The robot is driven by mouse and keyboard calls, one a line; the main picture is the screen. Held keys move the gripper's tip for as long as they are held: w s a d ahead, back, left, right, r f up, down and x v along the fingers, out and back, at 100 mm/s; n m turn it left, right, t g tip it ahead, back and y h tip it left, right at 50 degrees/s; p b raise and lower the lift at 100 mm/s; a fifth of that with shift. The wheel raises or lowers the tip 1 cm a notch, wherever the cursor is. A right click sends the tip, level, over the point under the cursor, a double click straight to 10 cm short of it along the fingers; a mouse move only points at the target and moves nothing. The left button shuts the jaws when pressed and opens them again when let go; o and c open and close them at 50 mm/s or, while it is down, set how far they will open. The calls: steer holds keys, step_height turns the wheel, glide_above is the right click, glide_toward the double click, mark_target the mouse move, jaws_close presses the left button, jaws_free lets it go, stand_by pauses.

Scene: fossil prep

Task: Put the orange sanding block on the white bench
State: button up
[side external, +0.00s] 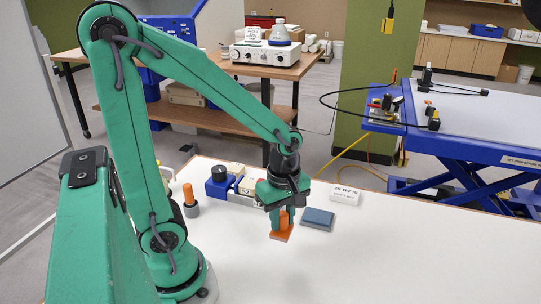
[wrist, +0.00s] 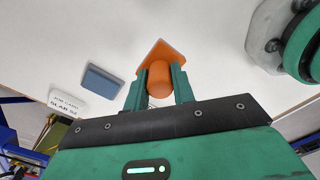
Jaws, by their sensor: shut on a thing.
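The orange sanding block (side external: 282,235) has a flat base and a round upright knob. My gripper (side external: 284,214) is shut on the knob from above, with the base below the fingers. In the wrist view the orange sanding block (wrist: 168,52) shows beyond my gripper (wrist: 160,80), its knob between the two green fingers. The white bench (side external: 420,250) lies under the block and also fills the top of the wrist view (wrist: 60,35). The block is at or very close to the bench surface; I cannot tell if it touches.
A blue-grey block (side external: 318,219) lies just right of my gripper, with a white job card (side external: 345,194) behind it. A grey tool with an orange handle (side external: 190,202) and a blue box (side external: 220,186) stand to the left. The bench's front and right are clear.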

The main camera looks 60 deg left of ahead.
steer(key=a+f, duration=0.1)
steer(key=a, duration=0.1)
steer(key=w+a+f, duration=0.1)
steer(key=a+f, duration=0.1)
steer(key=a, duration=0.1)
steer(key=w+a+f, duration=0.1)
steer(key=a, duration=0.1)
steer(key=shift+a+f, duration=0.15)
steer(key=shift+f, duration=0.15)
steer(key=shift+f, duration=2)
steer(key=shift+f, duration=0.15)
steer(key=o, duration=1)
steer(key=shift+c, duration=0.2)
steer(key=shift+r, duration=0.2)
step_height(320, 180, up, 12)
